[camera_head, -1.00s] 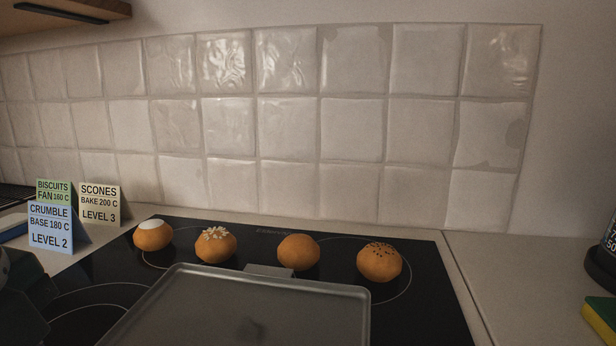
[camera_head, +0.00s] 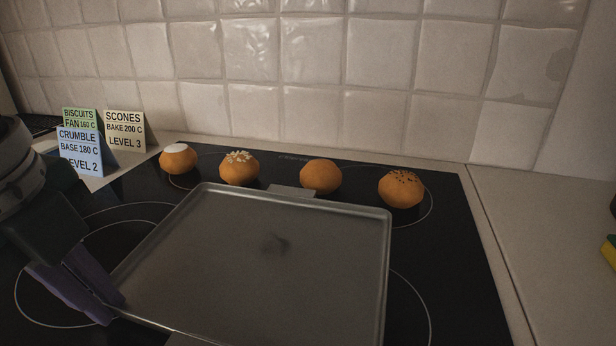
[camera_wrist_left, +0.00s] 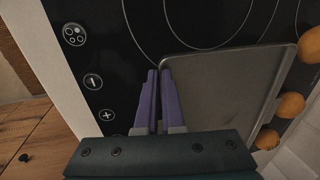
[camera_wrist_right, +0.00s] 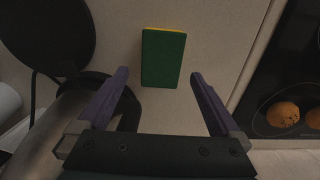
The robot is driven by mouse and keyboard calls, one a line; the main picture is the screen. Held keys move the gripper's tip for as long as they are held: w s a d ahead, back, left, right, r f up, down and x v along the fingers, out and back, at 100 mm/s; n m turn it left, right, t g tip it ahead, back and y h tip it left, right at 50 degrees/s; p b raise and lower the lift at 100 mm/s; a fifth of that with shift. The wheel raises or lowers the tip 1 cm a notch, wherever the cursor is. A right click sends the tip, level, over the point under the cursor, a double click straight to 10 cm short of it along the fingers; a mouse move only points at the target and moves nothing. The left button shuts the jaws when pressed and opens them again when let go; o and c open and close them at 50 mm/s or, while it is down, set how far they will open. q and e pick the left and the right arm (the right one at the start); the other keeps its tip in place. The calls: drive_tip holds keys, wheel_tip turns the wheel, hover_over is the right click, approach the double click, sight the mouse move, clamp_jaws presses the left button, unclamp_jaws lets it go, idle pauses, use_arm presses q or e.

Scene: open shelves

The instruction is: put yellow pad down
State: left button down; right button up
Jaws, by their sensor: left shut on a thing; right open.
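The yellow pad is a sponge with a green layer. In the head view, part of it (camera_head: 609,252) shows at the right edge. In the right wrist view, the pad (camera_wrist_right: 163,58) lies green face up on the pale counter, a thin yellow edge showing. My right gripper (camera_wrist_right: 160,75) is open, its fingers apart on either side below the pad, not closed on it. My left gripper (camera_head: 105,300) is shut on the rim of the grey baking tray (camera_head: 230,250) at its near left side. The left wrist view also shows these closed fingers (camera_wrist_left: 158,75) at the tray rim.
The tray is over the black hob (camera_head: 450,270), with several round buns (camera_head: 321,177) behind it. Recipe cards (camera_head: 125,131) stand at the back left. The counter (camera_head: 540,230) right of the hob is mostly clear. A dark round object (camera_wrist_right: 45,35) and cable are near the pad.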

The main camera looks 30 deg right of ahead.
wheel_tip(320, 180, down, 6)
drive_tip(key=shift+w+a+r, duration=0.15)
drive_tip(key=shift+r, duration=0.05)
drive_tip(key=c, duration=1.3)
drive_tip(key=shift+a+r, duration=0.2)
drive_tip(key=shift+r, duration=0.7)
drive_tip(key=shift+a+r, duration=0.15)
drive_tip(key=shift+r, duration=0.75)
drive_tip(key=a, duration=1.1)
drive_tip(key=w+a, duration=0.1)
drive_tip(key=a, duration=0.5)
drive_tip(key=shift+a, duration=0.1)
